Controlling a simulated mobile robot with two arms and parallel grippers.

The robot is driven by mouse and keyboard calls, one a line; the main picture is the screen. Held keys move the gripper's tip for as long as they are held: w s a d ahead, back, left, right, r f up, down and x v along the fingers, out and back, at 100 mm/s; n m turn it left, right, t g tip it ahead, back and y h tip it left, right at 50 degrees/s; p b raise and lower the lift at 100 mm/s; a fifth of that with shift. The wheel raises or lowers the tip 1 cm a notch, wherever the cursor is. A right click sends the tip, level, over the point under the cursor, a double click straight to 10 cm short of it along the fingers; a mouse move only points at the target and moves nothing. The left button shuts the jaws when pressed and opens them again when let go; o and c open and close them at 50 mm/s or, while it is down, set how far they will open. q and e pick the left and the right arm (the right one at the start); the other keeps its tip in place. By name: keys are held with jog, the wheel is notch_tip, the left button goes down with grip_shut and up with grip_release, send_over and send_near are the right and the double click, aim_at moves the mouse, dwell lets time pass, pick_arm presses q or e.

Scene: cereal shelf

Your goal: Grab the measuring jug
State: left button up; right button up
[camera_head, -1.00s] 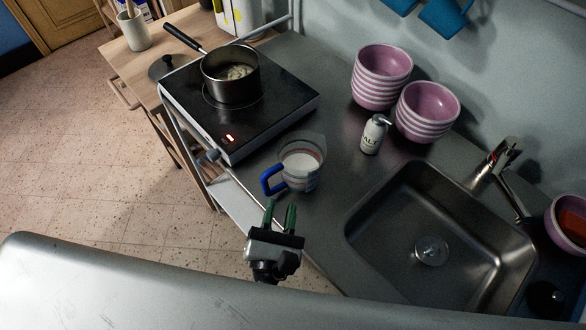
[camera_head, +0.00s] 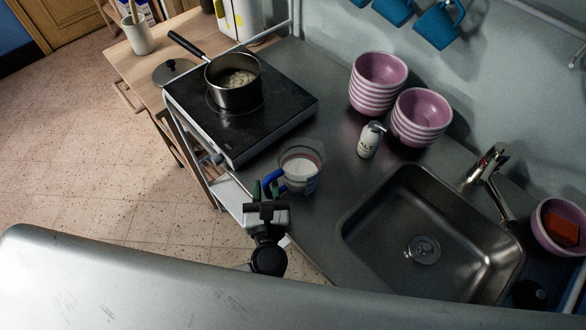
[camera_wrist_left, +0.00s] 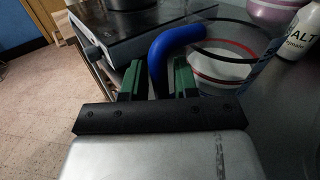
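The measuring jug (camera_head: 303,163) is clear with red markings, a blue handle and white contents. It stands upright on the metal counter, left of the salt shaker. Its blue handle (camera_head: 272,178) points toward my left gripper. My left gripper (camera_head: 265,186) has green fingers, open, right at the handle. In the left wrist view the blue handle (camera_wrist_left: 166,48) shows between and just beyond the two fingers (camera_wrist_left: 158,80); I cannot tell whether they touch it. The jug body (camera_wrist_left: 225,65) is at the upper right there. My right gripper is not in view.
A hob (camera_head: 240,120) with a saucepan (camera_head: 233,82) stands behind and left of the jug. A salt shaker (camera_head: 369,140) and stacked pink bowls (camera_head: 378,85) stand to the right. The sink (camera_head: 360,225) is at front right. Blue mugs (camera_head: 440,25) hang above.

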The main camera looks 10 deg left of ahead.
pick_arm(q)
jog(key=shift+x, duration=1.1)
jog(key=shift+f, duration=0.1)
jog(key=shift+s, duration=0.1)
grip_shut()
